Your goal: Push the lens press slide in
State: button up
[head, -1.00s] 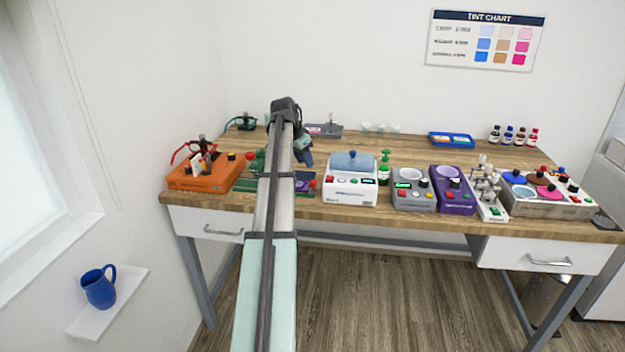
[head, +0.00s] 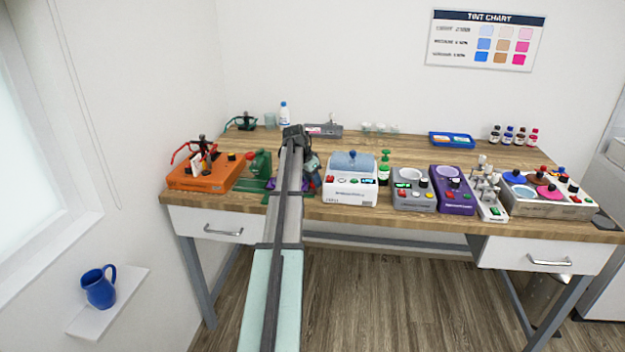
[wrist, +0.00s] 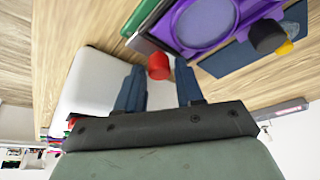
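The lens press looks like the green device (head: 260,163) left of my arm, with a red knob on it. Its purple slide (head: 274,184) is partly hidden behind my arm in the head view. In the wrist view the purple slide (wrist: 205,28) carries a round grey-violet disc and sits beside a green edge. A red cylindrical handle (wrist: 158,66) stands out from the slide. My gripper (wrist: 158,76) is open, with its two dark blue fingertips apart on either side of the red handle. I cannot tell whether they touch it. My gripper (head: 312,176) hangs low over the table's front.
A white machine with a blue lid (head: 350,188) stands close on the right of my gripper. An orange device (head: 205,176) stands on the left. A black knob (wrist: 267,36) is near the slide.

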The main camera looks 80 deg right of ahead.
grip_shut()
dwell(0.4)
jog(key=w, duration=0.9)
grip_release()
